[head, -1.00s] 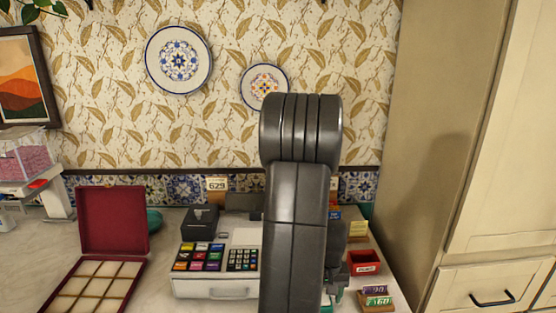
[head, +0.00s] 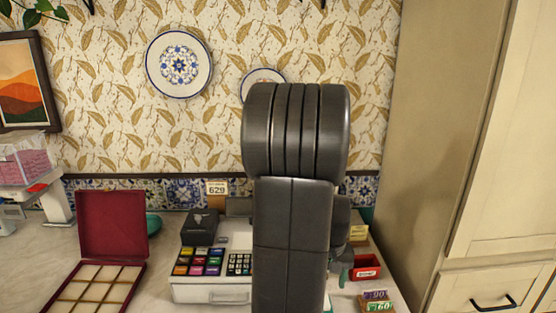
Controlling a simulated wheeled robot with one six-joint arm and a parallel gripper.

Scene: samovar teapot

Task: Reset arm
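My dark grey arm stands upright in the middle of the head view, in front of the counter. My gripper (head: 342,264) is mostly hidden behind the arm. Only a small dark and greenish part shows at the arm's right edge, beside a red box. I cannot see its fingertips clearly, or whether it holds anything.
A cash register (head: 212,282) stands left of the arm, partly covered by it. An open red compartment box (head: 112,222) lies further left. A red box (head: 366,267) and small coloured cards (head: 376,301) are at the right. A cabinet (head: 500,170) borders the right side.

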